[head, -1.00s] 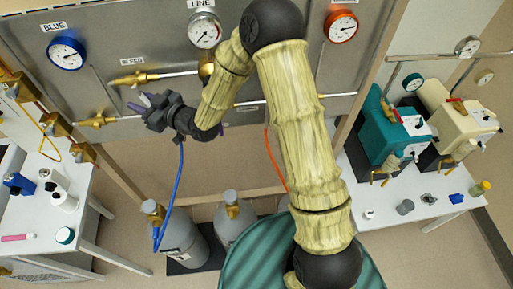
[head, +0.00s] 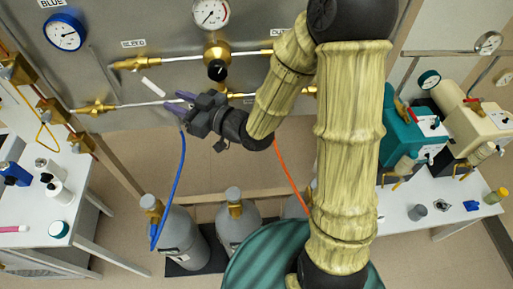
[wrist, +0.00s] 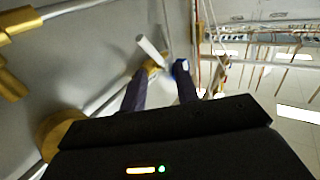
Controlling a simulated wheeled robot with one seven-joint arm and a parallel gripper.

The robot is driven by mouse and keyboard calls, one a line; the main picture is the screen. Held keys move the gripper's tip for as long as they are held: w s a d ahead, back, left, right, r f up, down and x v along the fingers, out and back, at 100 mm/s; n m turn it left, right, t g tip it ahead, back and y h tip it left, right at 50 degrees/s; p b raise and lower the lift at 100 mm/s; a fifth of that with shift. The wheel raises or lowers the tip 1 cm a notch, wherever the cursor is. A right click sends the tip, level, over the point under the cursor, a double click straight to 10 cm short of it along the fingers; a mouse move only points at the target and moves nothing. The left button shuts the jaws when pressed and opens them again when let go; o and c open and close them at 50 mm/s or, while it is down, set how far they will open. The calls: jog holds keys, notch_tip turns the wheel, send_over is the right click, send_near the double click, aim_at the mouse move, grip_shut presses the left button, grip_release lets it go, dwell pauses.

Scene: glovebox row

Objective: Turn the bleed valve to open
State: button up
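The BLEED label (head: 133,43) is on the grey panel, at the upper left in the head view. Just below it is a brass valve fitting (head: 135,64) on a thin pipe. A short white lever-like bar (head: 152,85) shows below that fitting. It also shows in the wrist view (wrist: 152,50), beyond my fingertips; I cannot tell what it is fixed to. My gripper (head: 182,102) has its purple fingers apart with nothing between them. It is right of and below the white bar, apart from it in the head view. In the wrist view the fingers (wrist: 160,85) point towards the bar.
A lower brass fitting (head: 95,107) and its pipe run along the panel behind my gripper. A blue gauge (head: 64,32) is at upper left, a black-knobbed regulator (head: 217,68) to the right. A blue hose (head: 176,185) hangs below my gripper to grey cylinders (head: 185,240).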

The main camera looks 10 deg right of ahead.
jog(key=s+d+f+m+g+h+b, duration=0.1)
jog(key=d+f+m+h+b, duration=0.5)
jog(key=d+f+h+b, duration=0.6)
jog(key=d+f+b, duration=0.4)
jog(key=d+f, duration=0.2)
jog(key=f, duration=0.2)
jog(key=shift+m, duration=0.4)
dwell(0.4)
jog(key=shift+d, duration=0.1)
